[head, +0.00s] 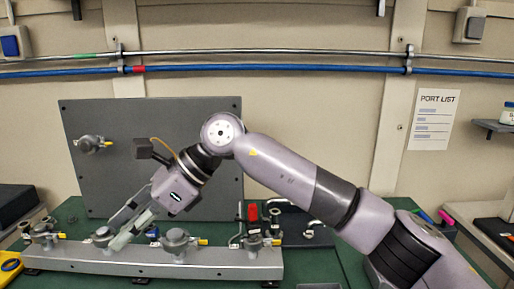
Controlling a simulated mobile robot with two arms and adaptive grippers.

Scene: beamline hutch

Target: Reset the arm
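My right arm comes in from the lower right, bends at a raised elbow and reaches down to the left. My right gripper (122,232) points down-left, low over the grey manifold rail (150,262). Its two fingers look spread apart, with nothing clearly held between them. The tips are close to a round valve (103,237) on the rail; whether they touch it I cannot tell. Another valve (175,240) stands just right of the fingers. My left gripper is not in view.
A grey upright panel (215,140) with one valve (90,144) stands behind my gripper. More valves (253,240) line the rail. A red object (253,213) and a dark tray (290,222) lie behind its right end. A yellow object (9,266) is at the lower left.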

